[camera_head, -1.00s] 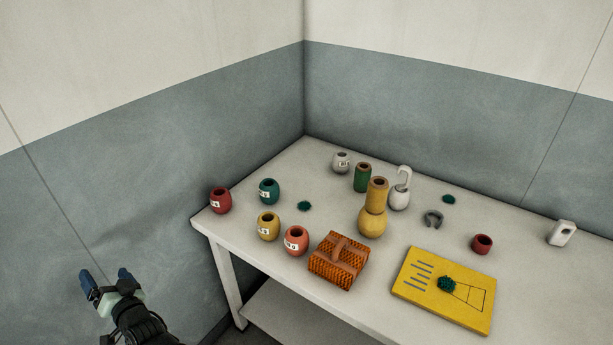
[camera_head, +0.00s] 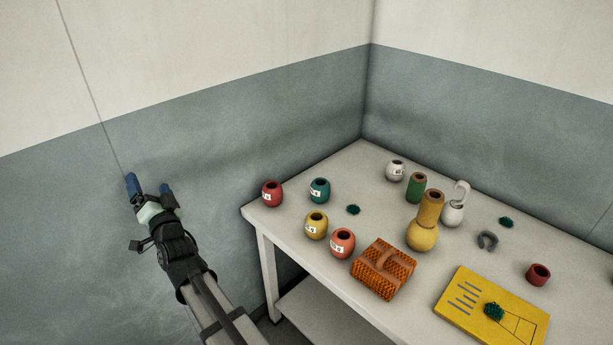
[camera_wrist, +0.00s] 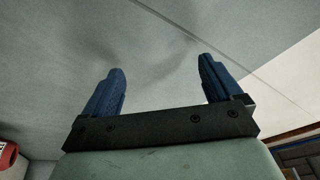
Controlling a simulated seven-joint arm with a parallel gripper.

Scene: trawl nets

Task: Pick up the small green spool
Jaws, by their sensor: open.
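The small green spool (camera_head: 416,189), a green cylinder with a brown top, stands upright at the back of the table (camera_head: 330,172). A white float is at its left, and a yellow float with a brown cylinder on top is in front of it at the right. My gripper (camera_head: 150,188) is open and empty, off the table's left side, in front of the grey wall and far from the spool. In the wrist view my gripper (camera_wrist: 163,68) shows two blue fingers spread apart with only wall between them. The spool is not seen in that view.
Red (camera_head: 272,194), teal (camera_head: 319,190), yellow (camera_head: 316,226) and coral (camera_head: 342,243) floats stand at the table's left. An orange ribbed block (camera_head: 383,270), a yellow board (camera_head: 465,318), a hooked white float (camera_head: 452,215), a grey shackle (camera_head: 487,241) and a red ring (camera_head: 538,275) lie further right.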

